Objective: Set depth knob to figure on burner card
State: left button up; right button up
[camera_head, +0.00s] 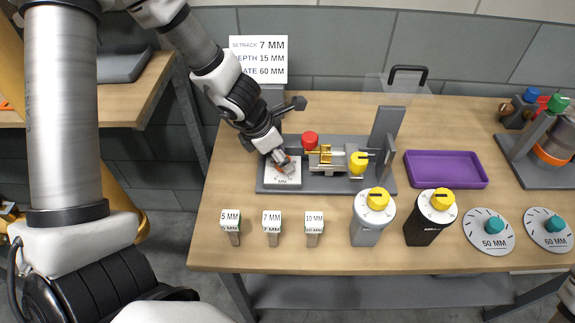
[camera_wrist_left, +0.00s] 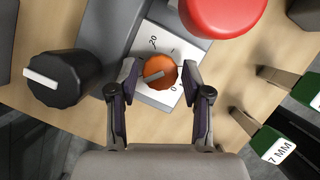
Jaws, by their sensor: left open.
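The burner card (camera_head: 258,60) stands at the back and reads setback 7 MM, depth 15 MM and a third line ending in 60 MM. The orange knob (camera_wrist_left: 160,72), with a grey pointer bar, sits on a white dial plate (camera_wrist_left: 160,42) marked 20 and 0. In the head view the plate (camera_head: 283,180) is at the left end of the grey fixture (camera_head: 325,184), and my gripper partly hides the knob. My left gripper (camera_wrist_left: 161,76) is open, with its fingers on either side of the orange knob. Finger contact is unclear.
A red knob (camera_head: 310,139) and a yellow knob (camera_head: 358,162) are close by on the fixture. A black knob (camera_wrist_left: 55,78) is left of my fingers. Gauge blocks (camera_head: 272,222) stand in front. A purple tray (camera_head: 445,169) is to the right.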

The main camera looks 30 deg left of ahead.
pick_arm(q)
jog(key=shift+w+f, duration=0.2)
jog(key=shift+f, duration=0.3)
jog(key=shift+s+r, duration=0.1)
jog(key=shift+r, duration=0.1)
jog(key=shift+s, duration=0.1)
jog(key=shift+c, duration=0.7)
jog(key=c, duration=0.7)
jog(key=shift+s+r+m+p, duration=0.1)
jog(key=shift+r+m+p, duration=0.15)
jog(key=shift+p, duration=0.55)
jog(key=m+g+h+p, duration=0.1)
jog(key=m+p, duration=0.3)
jog(key=p, duration=0.2)
jog(key=m+g+p, duration=0.1)
jog(key=m+p, duration=0.2)
jog(key=p, duration=0.3)
jog(key=shift+m+h+p, duration=0.3)
jog(key=shift+m+h, duration=0.05)
jog(key=shift+h, duration=0.05)
jog(key=shift+w+f+m+g+p, duration=0.2)
jog(key=shift+m+g+p, duration=0.4)
jog(key=shift+m+p, duration=0.3)
pick_arm(e)
notch_tip(320, 180, up, 15)
jog(key=shift+r, duration=0.1)
